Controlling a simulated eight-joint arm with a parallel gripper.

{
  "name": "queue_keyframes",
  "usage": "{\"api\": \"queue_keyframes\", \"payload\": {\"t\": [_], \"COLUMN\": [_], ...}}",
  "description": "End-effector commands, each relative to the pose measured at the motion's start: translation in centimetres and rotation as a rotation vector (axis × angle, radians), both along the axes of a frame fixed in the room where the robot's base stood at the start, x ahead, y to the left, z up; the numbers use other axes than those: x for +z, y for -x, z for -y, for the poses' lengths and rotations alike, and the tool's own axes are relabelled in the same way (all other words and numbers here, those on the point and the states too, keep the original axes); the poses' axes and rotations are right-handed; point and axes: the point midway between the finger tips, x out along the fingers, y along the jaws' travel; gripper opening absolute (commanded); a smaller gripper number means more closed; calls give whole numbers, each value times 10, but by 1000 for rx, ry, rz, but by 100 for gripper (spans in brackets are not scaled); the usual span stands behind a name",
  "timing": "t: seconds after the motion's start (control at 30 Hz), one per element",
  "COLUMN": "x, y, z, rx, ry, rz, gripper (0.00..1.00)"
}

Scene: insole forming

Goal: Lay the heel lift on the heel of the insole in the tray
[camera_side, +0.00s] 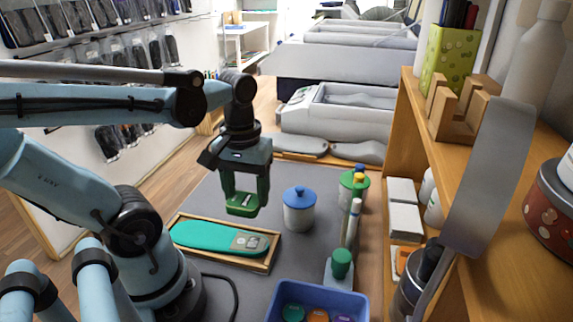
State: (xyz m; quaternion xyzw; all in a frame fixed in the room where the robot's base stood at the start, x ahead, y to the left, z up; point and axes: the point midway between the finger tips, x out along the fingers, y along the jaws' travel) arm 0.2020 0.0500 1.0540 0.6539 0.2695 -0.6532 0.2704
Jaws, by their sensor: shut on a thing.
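My gripper (243,203) points down above the far right part of the tray, with its green fingers shut on a small piece, which I take to be the heel lift (243,198). The fingers hide much of it, and it is clear of the insole. The teal insole (207,237) lies flat in the wooden tray (222,264), its long side running left to right. A grey patch with pale marks (249,241) covers its right end; I cannot tell whether it is printed or a separate piece.
A white jar with a blue lid (299,210) stands right of my gripper. Behind it is a green container (352,186). A stand with a green knob (341,264) and a blue bin of coloured discs (318,292) are at front right. A wooden shelf (410,130) borders the right.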

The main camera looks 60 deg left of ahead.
Motion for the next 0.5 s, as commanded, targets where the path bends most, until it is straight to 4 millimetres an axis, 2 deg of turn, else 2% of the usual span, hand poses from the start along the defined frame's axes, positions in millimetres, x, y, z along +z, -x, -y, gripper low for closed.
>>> {"api": "queue_keyframes", "payload": {"t": [0.5], "x": [-57], "y": [0], "z": [0], "rx": [0], "ry": [0], "rz": [0], "gripper": [32]}}
